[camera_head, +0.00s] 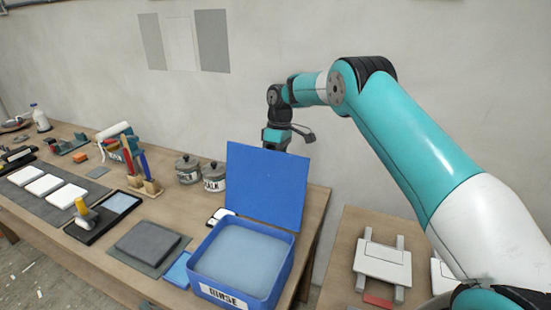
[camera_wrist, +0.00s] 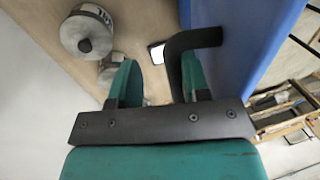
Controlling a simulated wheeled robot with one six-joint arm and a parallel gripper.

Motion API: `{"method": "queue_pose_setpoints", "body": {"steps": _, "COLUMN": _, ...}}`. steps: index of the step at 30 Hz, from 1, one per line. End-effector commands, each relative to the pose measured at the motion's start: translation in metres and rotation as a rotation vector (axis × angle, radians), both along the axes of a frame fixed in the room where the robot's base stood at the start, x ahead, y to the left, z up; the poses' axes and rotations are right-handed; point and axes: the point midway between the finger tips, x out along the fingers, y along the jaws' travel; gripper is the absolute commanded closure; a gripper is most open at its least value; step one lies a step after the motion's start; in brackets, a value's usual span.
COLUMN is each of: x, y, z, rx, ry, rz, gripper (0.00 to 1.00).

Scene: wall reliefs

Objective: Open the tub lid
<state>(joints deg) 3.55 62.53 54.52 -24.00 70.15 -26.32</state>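The blue tub (camera_head: 240,299) labelled RINSE stands at the right end of the long bench, filled with pale, cloudy liquid. Its blue lid (camera_head: 265,185) stands raised, nearly upright, along the tub's back edge, so the tub is uncovered. My gripper (camera_head: 276,138) is behind the lid's top edge; its fingertips are hidden there. In the wrist view my gripper (camera_wrist: 158,75) has its teal fingers apart, with a gap between them. A dark bent bar (camera_wrist: 190,42) lies by the right finger and reaches toward the lid (camera_wrist: 245,45). I cannot tell whether it touches the finger.
Two grey lidded pots (camera_head: 187,169) stand left of the lid. A blue pad (camera_head: 177,270) and a grey slab (camera_head: 147,242) lie left of the tub. A second table (camera_head: 340,262) with pale frames stands to the right, past a gap. The wall is close behind.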

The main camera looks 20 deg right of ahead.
Motion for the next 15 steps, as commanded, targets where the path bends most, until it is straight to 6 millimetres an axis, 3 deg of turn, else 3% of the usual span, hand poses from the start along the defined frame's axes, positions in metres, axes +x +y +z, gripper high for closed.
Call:
{"method": "queue_pose_setpoints", "body": {"steps": 5, "x": 0.0, "y": 0.0, "z": 0.004, "rx": 0.002, "ry": 0.007, "rz": 0.002, "gripper": 0.6}}
{"method": "queue_pose_setpoints", "body": {"steps": 8, "x": 0.003, "y": -0.003, "z": 0.02, "rx": 0.001, "ry": 0.0, "rz": 0.002, "gripper": 0.6}}
{"method": "queue_pose_setpoints", "body": {"steps": 12, "x": 0.008, "y": -0.008, "z": 0.055, "rx": 0.001, "ry": -0.001, "rz": 0.0, "gripper": 0.6}}
{"method": "queue_pose_setpoints", "body": {"steps": 15, "x": 0.008, "y": -0.009, "z": 0.065, "rx": 0.0, "ry": 0.003, "rz": -0.001, "gripper": 0.6}}
